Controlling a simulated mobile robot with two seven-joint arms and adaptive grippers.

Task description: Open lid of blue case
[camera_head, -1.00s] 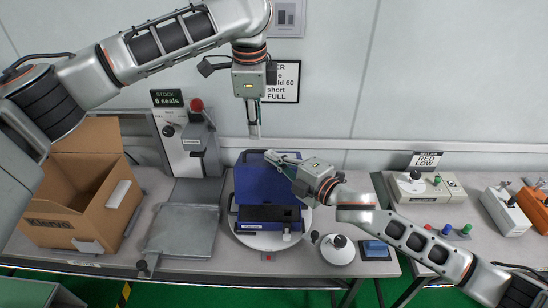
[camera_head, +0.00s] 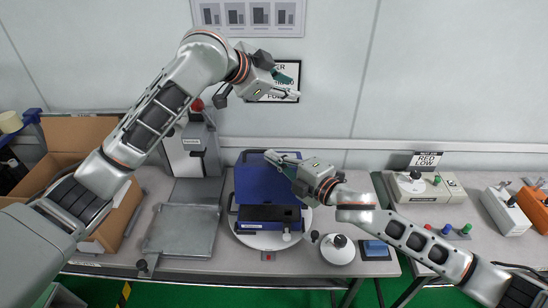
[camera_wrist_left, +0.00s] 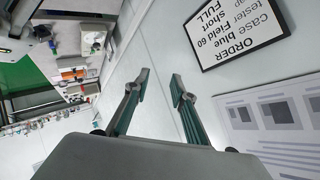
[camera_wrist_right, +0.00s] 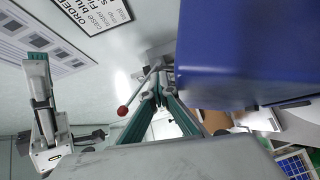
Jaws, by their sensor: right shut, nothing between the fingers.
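The blue case (camera_head: 252,226) sits on a round white turntable (camera_head: 262,243) on the bench, with a dark unit in its front part. Its blue lid (camera_head: 262,184) stands raised at the back of the case. My right gripper (camera_head: 274,157) is shut and empty at the lid's top edge; whether it touches is unclear. In the right wrist view the lid (camera_wrist_right: 250,55) fills the upper right, beside the shut fingers. My left gripper (camera_head: 292,86) is high before the wall, well above the case; in the left wrist view its fingers (camera_wrist_left: 160,84) are apart and empty.
A grey tray (camera_head: 181,231) lies left of the case, and an open cardboard box (camera_head: 122,215) stands farther left. A lever device (camera_head: 195,150) is behind the tray. A round white device (camera_head: 337,250) is right of the turntable. An order sign (camera_head: 284,72) hangs behind my left gripper.

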